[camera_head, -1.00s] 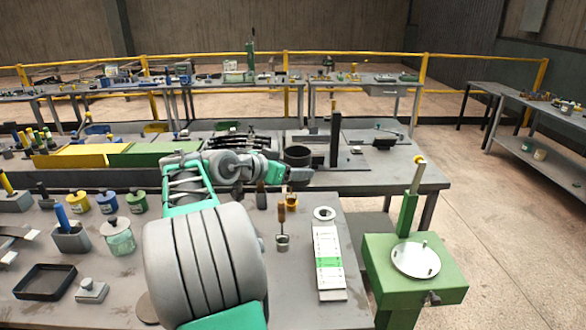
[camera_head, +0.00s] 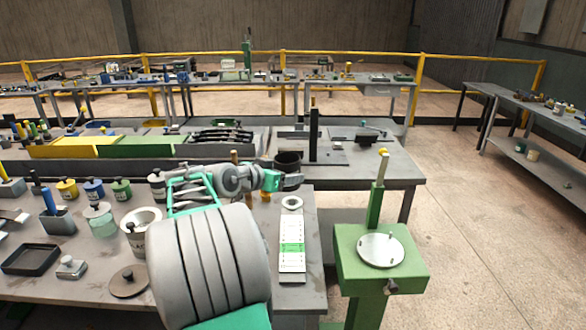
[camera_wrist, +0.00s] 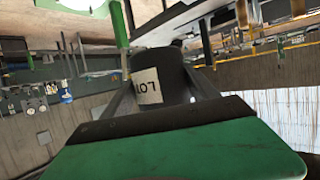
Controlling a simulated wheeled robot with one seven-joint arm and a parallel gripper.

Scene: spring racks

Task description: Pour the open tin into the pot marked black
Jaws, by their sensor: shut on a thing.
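A dark, open-topped tin (camera_head: 288,160) is in my gripper (camera_head: 288,181), close to upright and in front of the far bench. In the wrist view the tin (camera_wrist: 175,72) sits between the two fingers (camera_wrist: 155,95), with a pale label reading "LOT" facing the camera. Its contents are hidden.
A flat round lid (camera_head: 129,283) lies before the pale pot. A lidded glass jar (camera_head: 101,222) and yellow (camera_head: 67,190), blue (camera_head: 94,190) and green (camera_head: 121,191) pots stand left. A white strip gauge (camera_head: 292,245) and green stand (camera_head: 381,255) are right.

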